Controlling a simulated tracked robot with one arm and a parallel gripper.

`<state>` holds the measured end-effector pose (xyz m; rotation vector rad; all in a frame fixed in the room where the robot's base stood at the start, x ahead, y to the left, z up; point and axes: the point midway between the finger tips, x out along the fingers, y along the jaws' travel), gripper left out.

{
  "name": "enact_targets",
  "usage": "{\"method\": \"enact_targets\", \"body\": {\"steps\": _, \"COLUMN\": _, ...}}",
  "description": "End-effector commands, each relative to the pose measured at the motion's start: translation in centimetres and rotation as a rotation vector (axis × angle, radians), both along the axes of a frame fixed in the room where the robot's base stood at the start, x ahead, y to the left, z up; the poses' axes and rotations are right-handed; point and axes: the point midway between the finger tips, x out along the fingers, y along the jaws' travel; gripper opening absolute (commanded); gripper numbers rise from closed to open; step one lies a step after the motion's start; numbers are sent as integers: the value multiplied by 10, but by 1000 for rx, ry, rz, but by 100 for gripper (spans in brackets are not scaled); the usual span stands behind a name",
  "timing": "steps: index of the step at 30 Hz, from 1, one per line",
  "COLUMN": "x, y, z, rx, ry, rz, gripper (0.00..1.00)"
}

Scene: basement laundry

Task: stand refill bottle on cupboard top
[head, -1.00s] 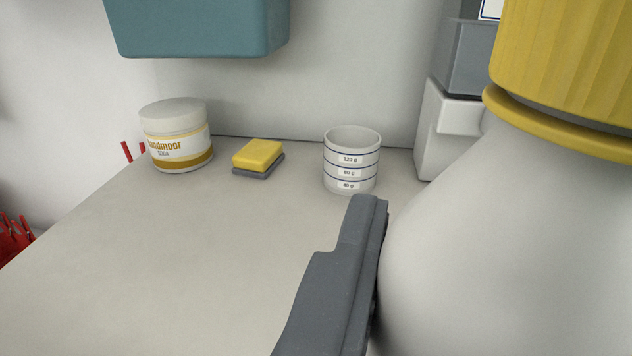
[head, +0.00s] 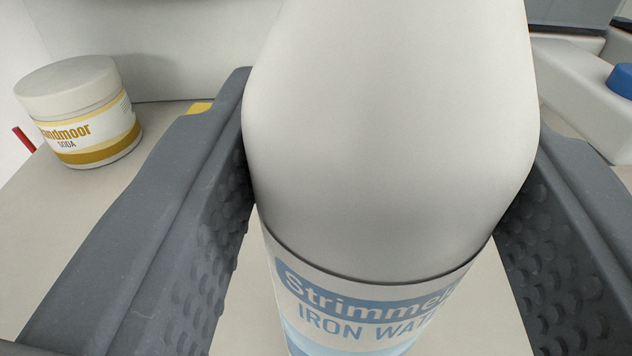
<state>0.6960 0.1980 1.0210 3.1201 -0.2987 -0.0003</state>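The refill bottle (head: 390,130) is white with a blue label reading "Strimmel… Iron Wat…" and fills the middle of the head view. Its cap is out of frame above and its base is cut off below. I cannot tell whether its base touches the surface. My gripper (head: 392,140) has one grey dimpled finger on each side of the bottle. Both fingers meet its sides just below the shoulder with no gap visible, so it looks shut on the bottle. The pale cupboard top (head: 165,135) shows at the left and below between the fingers.
A white soda jar (head: 85,110) stands at the left on the cupboard top. A bit of the yellow sponge (head: 199,107) shows behind my left finger. A white item with a blue knob (head: 622,80) is at the right. The wall (head: 180,50) is behind.

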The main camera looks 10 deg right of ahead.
Motion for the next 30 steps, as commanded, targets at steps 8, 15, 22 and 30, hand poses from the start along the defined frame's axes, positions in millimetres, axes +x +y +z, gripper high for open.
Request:
{"method": "enact_targets", "body": {"steps": 8, "x": 0, "y": 0, "z": -30, "rx": 0, "ry": 3, "rz": 1, "gripper": 14}}
{"method": "enact_targets", "body": {"steps": 15, "x": 0, "y": 1, "z": -34, "rx": 0, "ry": 1, "rz": 1, "gripper": 14}}
{"method": "enact_targets", "body": {"steps": 22, "x": -1, "y": 1, "z": -36, "rx": 0, "ry": 1, "rz": 1, "gripper": 68}}
{"method": "enact_targets", "body": {"steps": 30, "x": -1, "y": 1, "z": -35, "rx": 0, "ry": 1, "rz": 2, "gripper": 68}}
